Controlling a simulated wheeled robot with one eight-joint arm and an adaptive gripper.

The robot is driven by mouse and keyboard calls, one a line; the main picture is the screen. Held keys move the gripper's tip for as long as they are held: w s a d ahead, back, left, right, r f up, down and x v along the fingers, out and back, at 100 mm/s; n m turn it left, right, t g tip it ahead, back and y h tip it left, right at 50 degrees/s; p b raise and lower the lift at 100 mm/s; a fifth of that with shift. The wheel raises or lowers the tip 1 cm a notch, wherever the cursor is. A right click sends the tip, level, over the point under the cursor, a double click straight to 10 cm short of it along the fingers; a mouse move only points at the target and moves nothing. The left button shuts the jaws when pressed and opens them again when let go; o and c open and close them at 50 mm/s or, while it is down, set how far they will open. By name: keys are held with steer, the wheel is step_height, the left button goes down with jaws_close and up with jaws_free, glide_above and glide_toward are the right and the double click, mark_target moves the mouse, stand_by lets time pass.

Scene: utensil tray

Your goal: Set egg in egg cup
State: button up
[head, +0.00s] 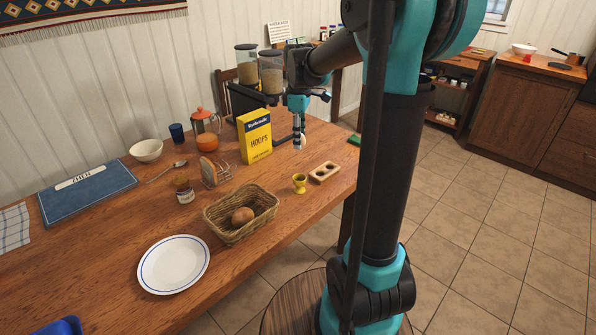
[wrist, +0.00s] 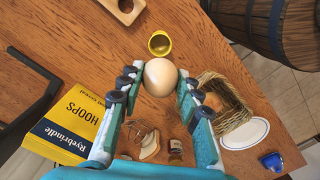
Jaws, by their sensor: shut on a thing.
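A pale egg (wrist: 160,77) is held between the fingertips of my gripper (wrist: 158,88) in the wrist view. In the head view the egg (head: 300,142) hangs below my gripper (head: 298,122), above the table beside the yellow cereal box. The yellow egg cup (head: 300,183) stands upright on the table, nearer the front edge than the egg. In the wrist view the egg cup (wrist: 159,44) shows just beyond the egg, with its opening visible. I see nothing in its bowl. The egg is apart from the cup.
A wooden block with holes (head: 324,171) lies right of the cup. A wicker basket (head: 222,226) with a brown egg (head: 243,215) stands left of it. The cereal box (head: 255,136), toast rack (head: 214,172) and white plate (head: 173,265) are also on the table (head: 110,225).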

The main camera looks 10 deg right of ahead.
step_height(320, 180, down, 12)
steer(key=shift+f, duration=0.1)
stand_by(0.4)
steer(key=shift+f, duration=0.4)
steer(key=shift+f, duration=0.15)
steer(key=o, duration=0.8)
